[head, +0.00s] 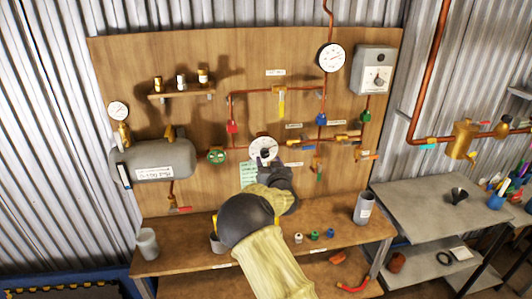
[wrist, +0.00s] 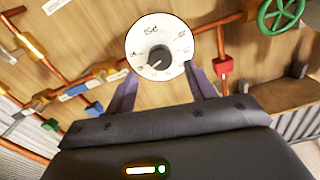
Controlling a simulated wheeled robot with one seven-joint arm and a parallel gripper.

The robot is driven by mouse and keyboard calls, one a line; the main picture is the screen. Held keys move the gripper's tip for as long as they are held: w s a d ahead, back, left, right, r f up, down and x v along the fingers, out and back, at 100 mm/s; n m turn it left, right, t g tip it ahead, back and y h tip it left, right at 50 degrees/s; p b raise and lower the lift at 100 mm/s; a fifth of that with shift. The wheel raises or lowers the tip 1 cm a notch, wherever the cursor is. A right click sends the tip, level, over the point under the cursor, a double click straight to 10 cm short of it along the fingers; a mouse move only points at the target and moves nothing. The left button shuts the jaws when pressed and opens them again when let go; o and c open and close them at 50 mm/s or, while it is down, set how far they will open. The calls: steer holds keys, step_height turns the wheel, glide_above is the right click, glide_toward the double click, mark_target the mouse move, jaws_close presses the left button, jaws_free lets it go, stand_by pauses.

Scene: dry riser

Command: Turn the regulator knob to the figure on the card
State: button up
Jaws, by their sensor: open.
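A round white dial marked PSI, with a dark regulator knob (wrist: 158,55) at its centre, faces the wrist camera. The dial (head: 263,147) is at the middle of the wooden board in the head view, partly covered by my gripper (head: 276,172). In the wrist view my gripper (wrist: 160,74) is open, its two purple fingers on either side of the dial's lower part. I cannot tell whether they touch it. The dial's small figures are too blurred to read surely. A pale green card (head: 248,174) hangs just below left of the dial; its writing is unreadable.
Copper pipes with coloured valves surround the dial. A green handwheel (head: 216,156) and grey tank (head: 157,163) are to its left. A gauge (head: 331,57) and grey box with a knob (head: 374,70) are above right. The bench (head: 345,228) below holds small parts and cups.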

mark_target(266, 155)
steer(key=shift+p+x, duration=0.85)
steer(key=shift+x, duration=1.5)
steer(key=c, duration=1)
